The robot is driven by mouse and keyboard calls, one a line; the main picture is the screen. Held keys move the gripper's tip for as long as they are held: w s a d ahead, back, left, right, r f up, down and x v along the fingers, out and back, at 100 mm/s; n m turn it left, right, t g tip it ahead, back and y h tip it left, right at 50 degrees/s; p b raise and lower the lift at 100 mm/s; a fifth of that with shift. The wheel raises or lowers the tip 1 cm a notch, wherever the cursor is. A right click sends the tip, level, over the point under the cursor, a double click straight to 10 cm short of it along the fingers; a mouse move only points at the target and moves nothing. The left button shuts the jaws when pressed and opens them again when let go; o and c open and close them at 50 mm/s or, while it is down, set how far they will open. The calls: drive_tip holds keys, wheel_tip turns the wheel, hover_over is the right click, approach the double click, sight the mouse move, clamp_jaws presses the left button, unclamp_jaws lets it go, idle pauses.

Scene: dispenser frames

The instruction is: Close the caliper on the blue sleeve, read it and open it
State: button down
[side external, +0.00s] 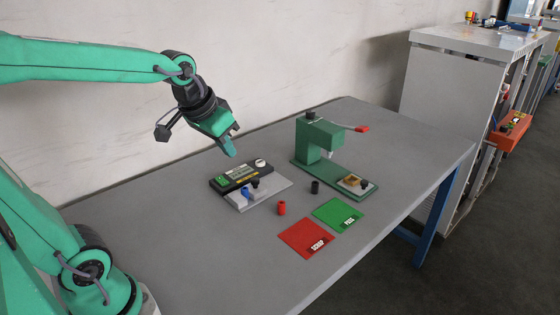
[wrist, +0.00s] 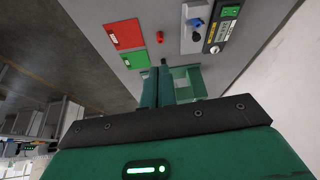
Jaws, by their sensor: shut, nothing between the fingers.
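The caliper (side external: 221,186) is a dark gauge with a display on a pale grey plate, left of the bench's middle in the side view; it also shows at the top right of the wrist view (wrist: 222,31). The blue sleeve (side external: 245,193) sits on the plate beside a black knob (side external: 255,184); the sleeve also shows in the wrist view (wrist: 197,22). I cannot tell whether the caliper jaws touch it. My gripper (side external: 230,149) is above and behind the caliper, apart from it. Its green fingers (wrist: 158,85) are together and empty.
A green press (side external: 312,140) with a red-tipped lever stands right of the caliper. A red sleeve (side external: 281,208) and a black sleeve (side external: 315,187) stand between. A red SCRAP mat (side external: 300,238) and green PASS mat (side external: 333,212) lie in front. The bench's left front is clear.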

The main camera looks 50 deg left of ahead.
drive_tip(key=s+d+f+m, duration=0.1)
drive_tip(key=s+d, duration=0.2)
drive_tip(key=s, duration=0.7)
drive_tip(key=shift+d+f+t+h, duration=0.15)
drive_tip(key=shift+d+t+h, duration=0.1)
drive_tip(key=shift+t+h, duration=0.05)
drive_tip(key=shift+s, duration=0.1)
idle(1.1)
